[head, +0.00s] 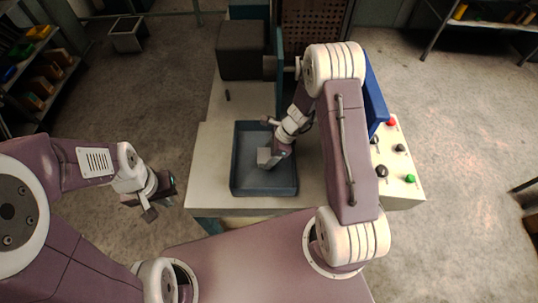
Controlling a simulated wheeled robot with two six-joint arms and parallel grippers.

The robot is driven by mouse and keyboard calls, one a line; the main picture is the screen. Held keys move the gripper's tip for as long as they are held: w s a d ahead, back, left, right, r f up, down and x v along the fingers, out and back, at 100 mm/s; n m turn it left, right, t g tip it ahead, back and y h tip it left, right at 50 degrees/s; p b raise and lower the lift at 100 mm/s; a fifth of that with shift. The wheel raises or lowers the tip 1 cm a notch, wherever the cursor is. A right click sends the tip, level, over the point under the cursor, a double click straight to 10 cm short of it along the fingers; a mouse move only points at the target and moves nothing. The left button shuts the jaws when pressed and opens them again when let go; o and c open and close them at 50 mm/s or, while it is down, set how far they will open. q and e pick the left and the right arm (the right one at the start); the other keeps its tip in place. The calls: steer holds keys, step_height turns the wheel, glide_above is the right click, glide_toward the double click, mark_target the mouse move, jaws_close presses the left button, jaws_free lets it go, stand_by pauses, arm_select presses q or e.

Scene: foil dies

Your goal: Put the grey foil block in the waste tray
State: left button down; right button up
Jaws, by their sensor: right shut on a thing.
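The waste tray (237,172) is a dark blue-grey open box on the pale bench top, seen in the head view. My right gripper (275,151) reaches down over the tray from the upper right. It is shut on the grey foil block (264,157), a small light grey piece seen above the tray floor. Whether the block touches the floor is hard to tell. My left gripper (141,207) hangs left of the bench, away from the tray, and its jaw opening is not clear.
A panel with red, green and black knobs (382,171) is at the bench's right. A dark block-shaped housing (241,50) and a blue upright plate (280,60) stand behind the tray. A small dark peg (227,95) is on the bench. Shelves stand at the far left.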

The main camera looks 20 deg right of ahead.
steer(key=shift+f, duration=0.1)
steer(key=o, duration=1.3)
steer(key=shift+r, duration=0.45)
steer(key=p+v, duration=0.2)
steer(key=v, duration=1)
steer(key=s+r+n+h, duration=0.1)
steer(key=s+n, duration=0.3)
steer(key=n, duration=0.3)
steer(key=s+r+n+h, duration=0.1)
steer(key=s+r+n, duration=0.1)
steer(key=s+n, duration=0.2)
steer(key=s+a+r+n+h, duration=0.1)
steer(key=s+n, duration=0.3)
steer(key=n, duration=0.6)
steer(key=shift+s+r+h, duration=0.4)
steer(key=shift+h, duration=0.2)
